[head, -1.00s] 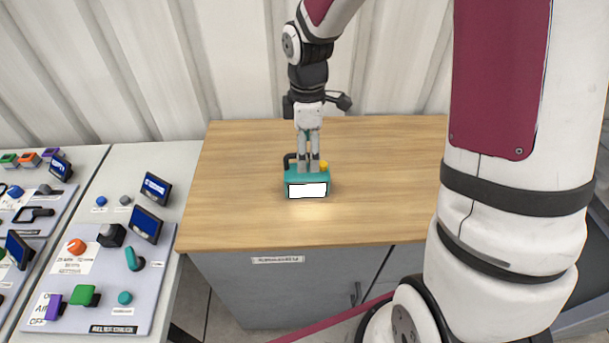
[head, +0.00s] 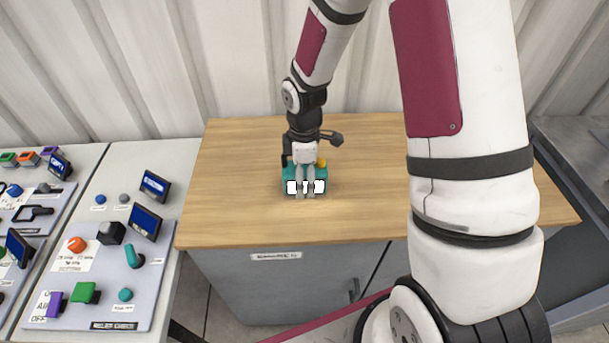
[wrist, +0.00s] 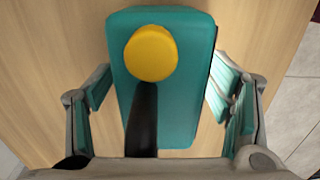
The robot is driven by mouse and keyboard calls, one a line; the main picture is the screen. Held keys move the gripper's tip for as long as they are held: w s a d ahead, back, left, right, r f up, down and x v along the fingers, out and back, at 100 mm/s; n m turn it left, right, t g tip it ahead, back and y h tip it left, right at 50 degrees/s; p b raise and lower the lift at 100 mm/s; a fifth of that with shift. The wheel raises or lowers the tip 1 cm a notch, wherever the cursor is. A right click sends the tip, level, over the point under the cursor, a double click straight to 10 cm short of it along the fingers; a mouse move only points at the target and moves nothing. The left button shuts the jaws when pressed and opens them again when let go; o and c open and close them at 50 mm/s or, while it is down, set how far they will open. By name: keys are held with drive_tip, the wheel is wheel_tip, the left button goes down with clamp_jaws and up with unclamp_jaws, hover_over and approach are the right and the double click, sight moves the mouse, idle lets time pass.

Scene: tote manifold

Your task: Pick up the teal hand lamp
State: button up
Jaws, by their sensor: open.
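The teal hand lamp (head: 291,172) stands on the wooden top of the cabinet, its lit white front panel facing the head camera. In the wrist view its teal body (wrist: 182,110) fills the middle, with a round yellow knob (wrist: 151,53) and a dark handle (wrist: 142,118) on top. My gripper (head: 305,193) is over the lamp, its fingers partly covering the lit panel in the head view. In the wrist view my gripper (wrist: 165,95) is open, one finger on each side of the lamp. A gap shows on the left; contact on the right is hard to tell.
The wooden cabinet top (head: 240,215) is otherwise clear around the lamp. A bench with control panels (head: 125,255), knobs and small screens stands at the left. A corrugated wall (head: 150,60) is behind. A dark grey surface (head: 580,150) is at the right.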

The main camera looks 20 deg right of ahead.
sight(304, 166)
drive_tip(key=shift+c, duration=0.3)
drive_tip(key=c, duration=1.5)
drive_tip(key=shift+r, duration=0.15)
drive_tip(key=shift+r, duration=0.45)
wheel_tip(304, 166, up, 2)
drive_tip(key=shift+w+r, duration=0.1)
drive_tip(key=shift+r, duration=0.05)
drive_tip(key=s, duration=0.4)
drive_tip(key=s+r, duration=0.1)
drive_tip(key=s, duration=0.9)
drive_tip(key=shift+d+r, duration=0.25)
drive_tip(key=shift+d, duration=0.1)
drive_tip(key=shift+s+r+p, duration=0.15)
drive_tip(key=shift+s+p, duration=0.4)
drive_tip(key=shift+p, duration=0.35)
drive_tip(key=shift+s+p, duration=0.55)
drive_tip(key=shift+p, duration=0.15)
